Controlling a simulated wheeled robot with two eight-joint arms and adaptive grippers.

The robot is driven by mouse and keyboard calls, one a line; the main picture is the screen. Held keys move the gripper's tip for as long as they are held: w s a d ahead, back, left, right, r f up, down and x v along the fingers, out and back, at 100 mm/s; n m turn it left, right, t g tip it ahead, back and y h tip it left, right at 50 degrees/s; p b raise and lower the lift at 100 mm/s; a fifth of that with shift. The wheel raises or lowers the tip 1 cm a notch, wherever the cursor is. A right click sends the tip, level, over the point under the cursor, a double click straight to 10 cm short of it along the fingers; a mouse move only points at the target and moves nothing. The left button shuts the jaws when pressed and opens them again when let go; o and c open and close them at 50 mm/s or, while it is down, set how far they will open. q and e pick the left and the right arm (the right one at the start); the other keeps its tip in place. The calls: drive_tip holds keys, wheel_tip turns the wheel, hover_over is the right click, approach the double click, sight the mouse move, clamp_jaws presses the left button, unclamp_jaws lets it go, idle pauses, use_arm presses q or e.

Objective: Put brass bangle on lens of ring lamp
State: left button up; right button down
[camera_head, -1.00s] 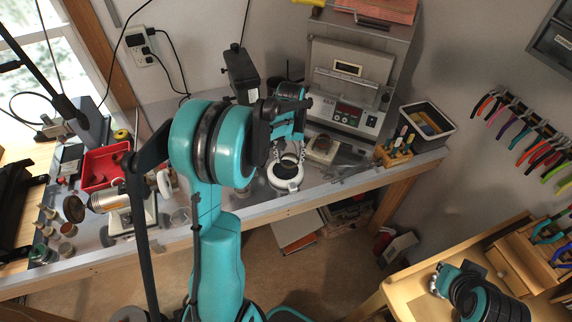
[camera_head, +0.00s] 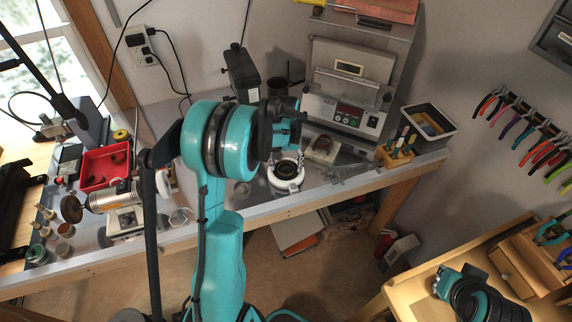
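The ring lamp (camera_head: 286,186) is a white ring-shaped body standing near the bench's front edge. A dark brownish ring lies over its central opening and looks like the brass bangle (camera_head: 286,163); at this size I cannot tell whether it rests flat on the lens. My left gripper (camera_head: 290,143) is just above and behind the lamp, seemingly apart from it. Its fingers are mostly hidden or blend together, so their opening is unclear. My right gripper (camera_head: 441,283) is low at the right, over the wooden desk, far from the lamp; its fingers are unclear.
Behind the lamp stand a grey machine with a red display (camera_head: 346,112) and a black box (camera_head: 241,72). A tool holder (camera_head: 396,151) and a dark bin (camera_head: 429,128) are to the right. A red tray (camera_head: 104,168) and several small jars crowd the left.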

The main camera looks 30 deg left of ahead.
use_arm(q)
drive_tip(key=shift+r, duration=0.15)
use_arm(e)
drive_tip(key=shift+r, duration=0.15)
use_arm(q)
drive_tip(key=shift+r+p, duration=0.3)
drive_tip(key=shift+r, duration=0.05)
wheel_tip(320, 180, up, 11)
drive_tip(key=p, duration=0.2)
drive_tip(key=s+d+r+m+t, duration=0.2)
drive_tip(key=s+d+r+t, duration=0.1)
drive_tip(key=s+d+r, duration=0.5)
drive_tip(key=s+d+f+m+t, duration=0.2)
drive_tip(key=s+d+f+t, duration=0.1)
drive_tip(key=s+d, duration=0.4)
drive_tip(key=s+t, duration=0.1)
drive_tip(key=s, duration=0.2)
drive_tip(key=shift+s+d+m, duration=0.2)
drive_tip(key=shift+s+m, duration=0.2)
use_arm(e)
wheel_tip(320, 180, up, 2)
drive_tip(key=shift+r, duration=0.2)
drive_tip(key=shift+f, duration=0.1)
use_arm(q)
wheel_tip(320, 180, down, 10)
drive_tip(key=b, duration=1)
drive_tip(key=shift+f, duration=0.2)
use_arm(e)
wheel_tip(320, 180, down, 10)
drive_tip(key=shift+f, duration=0.15)
